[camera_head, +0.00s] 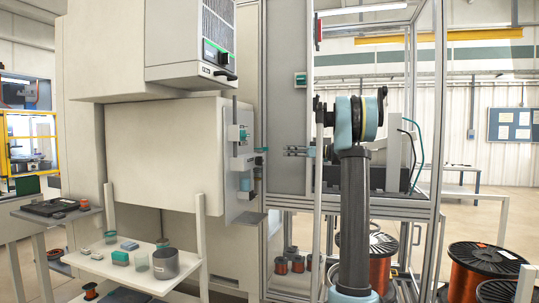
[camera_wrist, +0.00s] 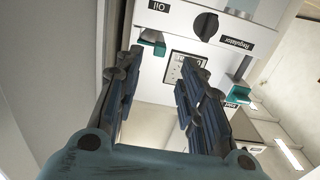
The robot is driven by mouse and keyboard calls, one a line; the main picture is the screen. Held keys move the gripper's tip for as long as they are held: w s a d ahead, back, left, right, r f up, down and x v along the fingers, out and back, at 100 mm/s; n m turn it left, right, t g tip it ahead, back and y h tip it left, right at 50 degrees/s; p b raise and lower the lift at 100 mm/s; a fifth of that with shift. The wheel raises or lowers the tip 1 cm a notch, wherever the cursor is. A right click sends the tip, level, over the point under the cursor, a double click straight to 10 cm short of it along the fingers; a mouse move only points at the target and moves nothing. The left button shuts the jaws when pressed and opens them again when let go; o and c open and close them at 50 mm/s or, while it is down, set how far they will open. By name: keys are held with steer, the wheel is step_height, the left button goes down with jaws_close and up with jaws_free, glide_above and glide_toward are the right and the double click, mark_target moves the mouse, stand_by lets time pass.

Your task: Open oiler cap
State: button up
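My gripper (camera_wrist: 163,62) is open and empty in the wrist view, its two dark ribbed fingers spread apart in front of a white panel (camera_wrist: 160,22). A label "Oil" is at the panel's upper left, with a teal part (camera_wrist: 158,47) on a dark mount under it, close to the left fingertip. I cannot tell whether this part is the oiler cap. In the head view my gripper (camera_head: 287,151) points left at the machine's side fittings (camera_head: 243,160), apart from them. The oiler cap is not clearly identifiable there.
Another teal part (camera_wrist: 238,97) is at right. In the head view, a shelf (camera_head: 135,280) with cups stands lower left, and a metal frame post (camera_head: 262,80) stands close by.

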steer(key=x, duration=1)
steer(key=shift+a, duration=0.35)
steer(key=shift+w, duration=0.1)
steer(key=shift+c, duration=0.6)
jaws_close()
